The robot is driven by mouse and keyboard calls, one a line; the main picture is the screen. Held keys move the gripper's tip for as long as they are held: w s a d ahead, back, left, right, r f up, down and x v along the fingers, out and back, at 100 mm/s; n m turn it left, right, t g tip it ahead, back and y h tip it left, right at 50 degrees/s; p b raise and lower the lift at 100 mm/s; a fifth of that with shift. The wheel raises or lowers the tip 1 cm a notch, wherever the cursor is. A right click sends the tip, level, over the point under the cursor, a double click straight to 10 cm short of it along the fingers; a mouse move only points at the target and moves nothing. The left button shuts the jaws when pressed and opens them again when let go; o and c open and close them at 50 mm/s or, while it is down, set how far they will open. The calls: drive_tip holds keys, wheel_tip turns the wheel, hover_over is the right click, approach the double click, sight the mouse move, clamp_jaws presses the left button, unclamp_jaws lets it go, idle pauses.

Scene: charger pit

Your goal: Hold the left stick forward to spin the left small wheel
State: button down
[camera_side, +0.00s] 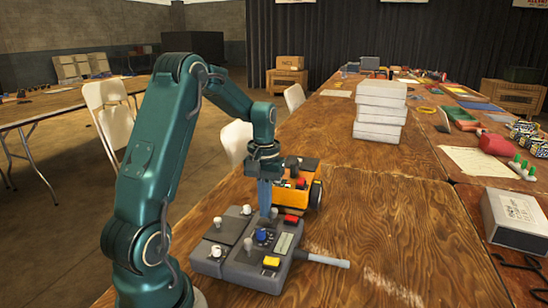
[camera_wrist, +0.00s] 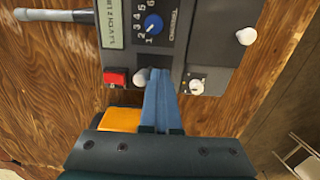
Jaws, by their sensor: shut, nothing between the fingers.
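The grey control box (camera_side: 236,268) lies on the wooden table, with several pale sticks and knobs on top. My gripper (camera_side: 265,212) points down at the box's far edge, its blue fingers shut and empty. In the wrist view the fingertips (camera_wrist: 157,74) are between a pale stick (camera_wrist: 138,80) and a white knob (camera_wrist: 196,87), very close to the stick; I cannot tell whether they touch. An orange wheeled vehicle (camera_side: 318,177) stands just behind the box, with a dark wheel (camera_side: 316,194) visible. Its left small wheel cannot be made out.
The box also carries a blue dial (camera_wrist: 152,24), a red button (camera_wrist: 115,77) and a yellow button (camera_side: 271,262). A grey handle (camera_side: 325,261) sticks out to the right. White boxes (camera_side: 380,111) are stacked farther back. The table right of the vehicle is clear.

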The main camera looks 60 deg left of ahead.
sight(252, 218)
idle(0.3)
drive_tip(key=shift+s+a, duration=1.2)
drive_tip(key=shift+a, duration=0.05)
wheel_tip(252, 218, up, 7)
drive_tip(key=d+r+m+t+y, duration=0.1)
drive_tip(key=d+r+m+t, duration=0.35)
drive_tip(key=d, duration=0.75)
drive_tip(key=s+d+f+m+t+h, duration=0.1)
drive_tip(key=s+d+m, duration=0.3)
drive_tip(key=s+d, duration=0.3)
drive_tip(key=shift+d+f, duration=0.4)
drive_tip(key=shift+d, duration=1.1)
